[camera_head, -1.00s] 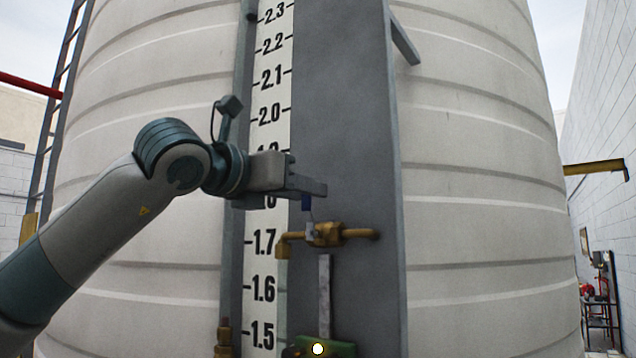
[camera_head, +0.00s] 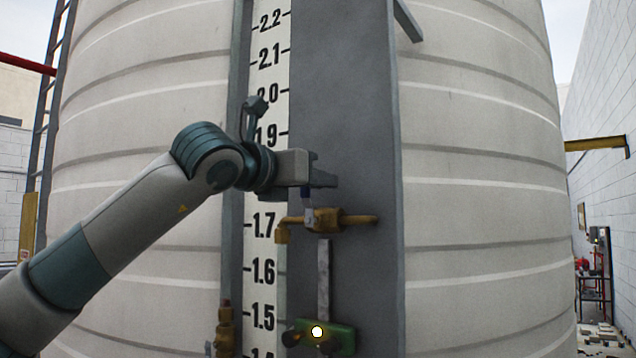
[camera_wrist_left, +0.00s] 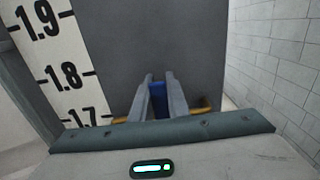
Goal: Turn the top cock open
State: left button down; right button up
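The top cock (camera_head: 325,218) is a brass valve on a bent brass pipe, mounted across the gauge panel near the 1.7 mark. Its blue handle (camera_head: 306,193) stands up from the left part of the valve, its upper end hidden behind my gripper. My left gripper (camera_head: 322,176) is just above the valve, pointing right. In the left wrist view, the two fingers (camera_wrist_left: 161,92) stand apart with the blue handle (camera_wrist_left: 160,86) between them; I cannot tell whether they touch it. My right gripper is out of view.
The grey panel (camera_head: 345,110) and white scale (camera_head: 266,215) run up the ribbed tank (camera_head: 480,180). Below the cock are a grey vertical strip (camera_head: 323,280) and a green part (camera_head: 342,338). A brass fitting (camera_head: 224,330) is at lower left. A yellow bracket (camera_head: 595,144) is at right.

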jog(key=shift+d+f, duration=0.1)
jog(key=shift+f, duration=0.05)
